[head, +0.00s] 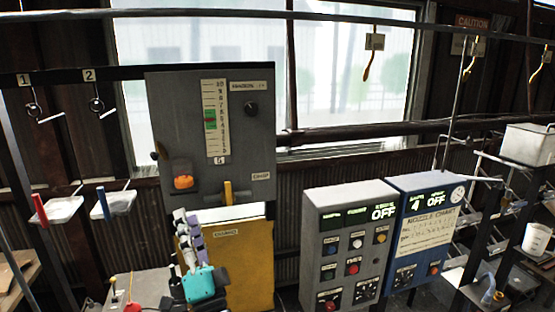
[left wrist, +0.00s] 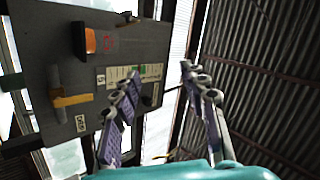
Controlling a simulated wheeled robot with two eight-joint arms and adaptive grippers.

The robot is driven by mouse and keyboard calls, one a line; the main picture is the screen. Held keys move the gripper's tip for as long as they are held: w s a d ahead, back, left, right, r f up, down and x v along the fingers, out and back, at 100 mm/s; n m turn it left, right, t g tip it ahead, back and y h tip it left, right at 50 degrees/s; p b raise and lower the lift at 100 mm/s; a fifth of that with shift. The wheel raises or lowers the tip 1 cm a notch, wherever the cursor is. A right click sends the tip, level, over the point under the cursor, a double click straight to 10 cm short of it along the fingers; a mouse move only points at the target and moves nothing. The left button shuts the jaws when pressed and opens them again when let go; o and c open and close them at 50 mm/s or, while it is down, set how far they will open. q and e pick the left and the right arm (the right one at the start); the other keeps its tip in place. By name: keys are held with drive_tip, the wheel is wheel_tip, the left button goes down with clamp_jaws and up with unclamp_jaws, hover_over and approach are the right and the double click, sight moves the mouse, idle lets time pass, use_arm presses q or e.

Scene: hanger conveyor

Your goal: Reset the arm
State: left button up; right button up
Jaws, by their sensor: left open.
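My left gripper (head: 187,218), with a teal body and grey-purple fingers, points up in front of the lower part of the grey control panel (head: 180,115). In the left wrist view its two fingers (left wrist: 158,82) are apart with nothing between them. The same grey panel (left wrist: 60,25) fills the left side there, with an orange button (left wrist: 90,40) and a yellow lever (left wrist: 72,100). In the head view the orange button (head: 183,182) and yellow lever (head: 228,193) are above the gripper. My right gripper is not in view.
A yellow panel (head: 246,262) stands just right of the gripper. A grey box (head: 345,240) and a blue box (head: 425,225), both reading OFF, stand further right. Hangers (head: 372,65) hang from the overhead rail (head: 230,14). Two trays (head: 62,210) are at left.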

use_arm(q)
drive_tip(key=d+f+m+g+h+b, duration=0.1)
drive_tip(key=d+f+g+h+b, duration=0.2)
drive_tip(key=f+h+b, duration=0.7)
drive_tip(key=d+f+m+g+h+b, duration=0.1)
drive_tip(key=d+f+g+h+b, duration=0.25)
drive_tip(key=f, duration=1.25)
drive_tip(key=s+a+f+n+g+b, duration=0.2)
drive_tip(key=s+a+f+n+g, duration=0.1)
drive_tip(key=s+f, duration=0.5)
drive_tip(key=s+a+f+n+g+y+b, duration=0.1)
drive_tip(key=s+f+n+g, duration=0.4)
drive_tip(key=f, duration=1)
drive_tip(key=s+a+g+b, duration=0.1)
drive_tip(key=s+a, duration=0.1)
drive_tip(key=s, duration=0.1)
drive_tip(key=shift+s+a+n+b, duration=0.2)
drive_tip(key=shift+s+n+b, duration=0.2)
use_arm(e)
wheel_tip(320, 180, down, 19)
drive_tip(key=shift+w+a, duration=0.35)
